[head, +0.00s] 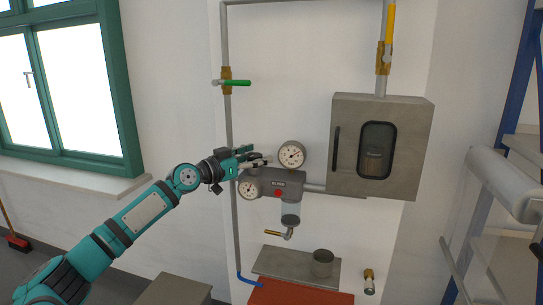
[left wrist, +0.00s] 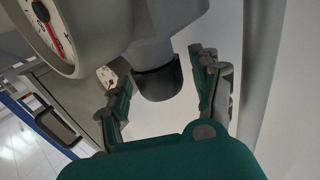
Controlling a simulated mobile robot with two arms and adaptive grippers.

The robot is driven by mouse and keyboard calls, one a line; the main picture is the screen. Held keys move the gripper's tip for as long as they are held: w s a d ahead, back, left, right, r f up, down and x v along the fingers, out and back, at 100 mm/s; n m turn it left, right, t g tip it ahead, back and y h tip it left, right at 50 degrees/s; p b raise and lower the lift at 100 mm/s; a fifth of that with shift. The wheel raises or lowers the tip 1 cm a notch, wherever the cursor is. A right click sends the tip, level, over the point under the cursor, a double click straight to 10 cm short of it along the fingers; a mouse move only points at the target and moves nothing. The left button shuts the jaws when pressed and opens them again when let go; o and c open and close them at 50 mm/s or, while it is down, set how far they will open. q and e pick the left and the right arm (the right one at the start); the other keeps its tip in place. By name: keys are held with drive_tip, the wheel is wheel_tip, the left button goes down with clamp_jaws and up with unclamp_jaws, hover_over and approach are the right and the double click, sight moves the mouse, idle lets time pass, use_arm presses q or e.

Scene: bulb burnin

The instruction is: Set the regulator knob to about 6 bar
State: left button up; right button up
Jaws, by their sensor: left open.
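The regulator (head: 285,180) is a grey body on the wall pipe, with a round white gauge (head: 291,155) above it and a second gauge (head: 250,188) at its lower left. My left gripper (head: 257,161) is at the regulator's upper left. In the left wrist view, a dark round knob (left wrist: 158,84) under a grey housing sits between the open fingers of this gripper (left wrist: 162,74). I see gaps on both sides, so the fingers look apart from it. The large gauge (left wrist: 70,30) is at upper left there; its reading is unclear. In the head view the knob is hidden or indistinct. My right gripper is out of view.
A grey cabinet (head: 345,110) with a dark window hangs right of the regulator. A green-handled valve (head: 235,83) is on the pipe above left. A clear bowl (head: 290,211) and drain valve (head: 275,234) hang below. A shelf (head: 275,262) with a metal cup (head: 322,262) is underneath.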

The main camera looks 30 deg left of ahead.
use_arm(q)
drive_tip(key=shift+w, duration=0.15)
drive_tip(key=shift+s+a+r, duration=0.1)
drive_tip(key=shift+s+a, duration=0.05)
drive_tip(key=shift+s, duration=0.1)
drive_tip(key=shift+c, duration=0.7)
drive_tip(key=c, duration=0.5)
drive_tip(key=shift+w, duration=0.1)
drive_tip(key=c, duration=0.6)
drive_tip(key=b, duration=0.2)
drive_tip(key=shift+f+b, duration=0.3)
drive_tip(key=shift+h+b, duration=0.3)
drive_tip(key=shift+b, duration=0.05)
drive_tip(key=shift+r, duration=0.25)
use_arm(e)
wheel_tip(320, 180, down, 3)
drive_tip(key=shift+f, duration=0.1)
